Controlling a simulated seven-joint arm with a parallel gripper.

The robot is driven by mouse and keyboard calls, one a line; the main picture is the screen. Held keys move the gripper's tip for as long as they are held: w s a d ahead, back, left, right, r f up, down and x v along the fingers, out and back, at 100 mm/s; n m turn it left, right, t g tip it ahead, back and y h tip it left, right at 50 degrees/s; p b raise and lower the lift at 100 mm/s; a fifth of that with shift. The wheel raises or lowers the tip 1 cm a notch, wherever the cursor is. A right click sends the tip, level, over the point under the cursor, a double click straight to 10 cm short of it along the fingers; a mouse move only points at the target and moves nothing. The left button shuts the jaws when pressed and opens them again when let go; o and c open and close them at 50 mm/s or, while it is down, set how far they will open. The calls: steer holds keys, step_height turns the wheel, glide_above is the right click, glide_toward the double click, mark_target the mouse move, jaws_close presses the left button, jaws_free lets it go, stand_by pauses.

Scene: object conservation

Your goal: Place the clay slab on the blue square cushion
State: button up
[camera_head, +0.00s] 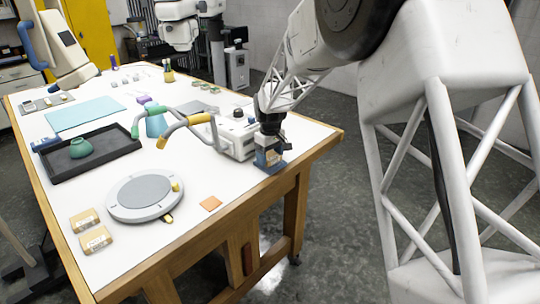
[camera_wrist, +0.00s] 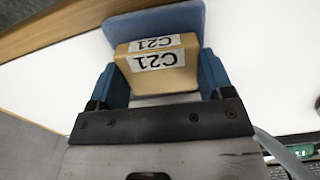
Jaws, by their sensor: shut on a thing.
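The clay slab (camera_wrist: 160,80) is a tan block with white C21 labels, seen in the wrist view between the two blue fingers of my gripper (camera_wrist: 162,75). My gripper is shut on it. The blue square cushion (camera_wrist: 160,20) shows just beyond and beneath the slab. In the head view, my gripper (camera_head: 269,156) points down over the blue cushion (camera_head: 270,169) at the table's right edge. The slab is mostly hidden by the fingers there. I cannot tell whether the slab touches the cushion.
Two tan blocks (camera_head: 96,239) lie at the table's front left. A round grey turntable (camera_head: 140,192), an orange square (camera_head: 211,204), and a black tray (camera_head: 112,164) with a green pot (camera_head: 81,148) are left of my gripper. A white machine (camera_head: 234,137) stands close behind it.

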mark_target(270, 156)
steer(key=shift+f, duration=0.2)
steer(key=o, duration=1)
steer(key=shift+r, duration=0.1)
step_height(270, 156, up, 12)
steer(key=shift+r, duration=0.1)
stand_by(0.4)
stand_by(0.3)
